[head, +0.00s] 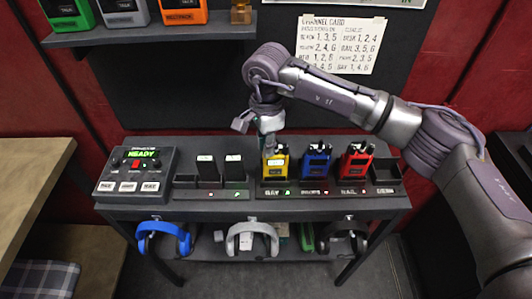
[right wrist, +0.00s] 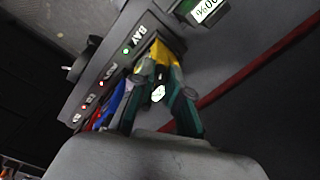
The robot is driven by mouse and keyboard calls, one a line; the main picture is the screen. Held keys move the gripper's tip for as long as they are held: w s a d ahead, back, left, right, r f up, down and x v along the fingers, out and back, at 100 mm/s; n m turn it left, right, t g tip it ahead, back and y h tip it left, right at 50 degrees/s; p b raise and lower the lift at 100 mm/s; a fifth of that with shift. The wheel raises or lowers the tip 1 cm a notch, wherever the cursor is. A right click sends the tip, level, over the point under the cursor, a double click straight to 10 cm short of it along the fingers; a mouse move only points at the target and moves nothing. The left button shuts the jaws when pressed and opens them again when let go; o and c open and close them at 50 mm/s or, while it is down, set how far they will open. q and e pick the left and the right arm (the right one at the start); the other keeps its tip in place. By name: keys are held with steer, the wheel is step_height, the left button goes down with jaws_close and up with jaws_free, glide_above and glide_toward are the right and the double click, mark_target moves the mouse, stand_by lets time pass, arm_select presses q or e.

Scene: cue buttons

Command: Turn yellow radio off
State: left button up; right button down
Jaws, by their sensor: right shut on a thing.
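The yellow radio (head: 275,168) stands upright in the charging rack on the table, left of the blue radio (head: 316,160) and the red radio (head: 356,161). My right gripper (head: 268,143) reaches down to its top from above. In the right wrist view, the green fingers of my right gripper (right wrist: 162,80) are shut around the top of the yellow radio (right wrist: 161,54). A small white knob-like part (right wrist: 158,93) shows between the fingers. The exact contact is hard to make out. My left gripper is not in view.
Two black units (head: 220,167) stand left of the yellow radio. A control box (head: 137,173) with a green "READY" display is at the table's left end. Headsets (head: 252,239) hang below the front edge. A handwritten channel card (head: 340,45) is on the back wall.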

stand_by(0.3)
steer(key=c, duration=1.1)
jaws_free()
step_height(320, 180, up, 12)
steer(key=shift+s+d+r, duration=0.1)
steer(key=shift+s, duration=0.05)
